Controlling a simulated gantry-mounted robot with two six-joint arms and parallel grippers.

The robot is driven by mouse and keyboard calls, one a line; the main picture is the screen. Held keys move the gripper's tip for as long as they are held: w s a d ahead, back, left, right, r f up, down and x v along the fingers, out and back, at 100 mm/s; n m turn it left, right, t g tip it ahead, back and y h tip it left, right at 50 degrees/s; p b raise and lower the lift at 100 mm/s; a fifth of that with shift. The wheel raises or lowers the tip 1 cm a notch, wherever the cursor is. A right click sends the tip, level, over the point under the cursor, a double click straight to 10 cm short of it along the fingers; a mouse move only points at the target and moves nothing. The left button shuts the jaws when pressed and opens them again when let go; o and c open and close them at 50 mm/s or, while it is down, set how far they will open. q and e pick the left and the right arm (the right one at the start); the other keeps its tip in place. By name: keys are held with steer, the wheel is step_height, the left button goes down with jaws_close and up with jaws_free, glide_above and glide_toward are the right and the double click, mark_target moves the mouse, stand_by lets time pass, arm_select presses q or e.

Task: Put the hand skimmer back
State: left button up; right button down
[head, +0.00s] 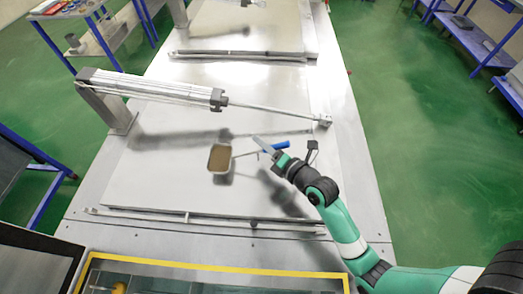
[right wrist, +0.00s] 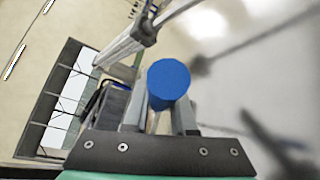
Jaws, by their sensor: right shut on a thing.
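The hand skimmer has a shallow rectangular pan (head: 219,158) with a brownish inside, a thin rod and a blue handle (head: 275,147). It is held over the middle of the large metal lid (head: 150,180), with the pan to the left of my right gripper (head: 270,151). My right gripper is shut on the blue handle. In the right wrist view the round blue handle end (right wrist: 168,80) sits between the two fingers (right wrist: 160,115). The pan is hidden there. My left gripper is not in view.
A pneumatic cylinder (head: 150,88) with a long rod (head: 275,110) spans above the lid, behind the skimmer. A yellow-edged opening (head: 215,268) lies at the front. Blue-framed shelves (head: 470,38) stand right; a blue-legged table (head: 75,22) stands far left. Green floor flanks the line.

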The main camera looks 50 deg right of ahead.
steer(key=f, duration=0.2)
steer(key=f+b, duration=0.1)
steer(key=shift+w+d+f, duration=0.1)
steer(key=shift+w, duration=0.15)
steer(key=shift+s+f, duration=0.1)
steer(key=shift+f, duration=0.15)
steer(key=shift+f, duration=0.15)
steer(key=c, duration=0.7)
jaws_free()
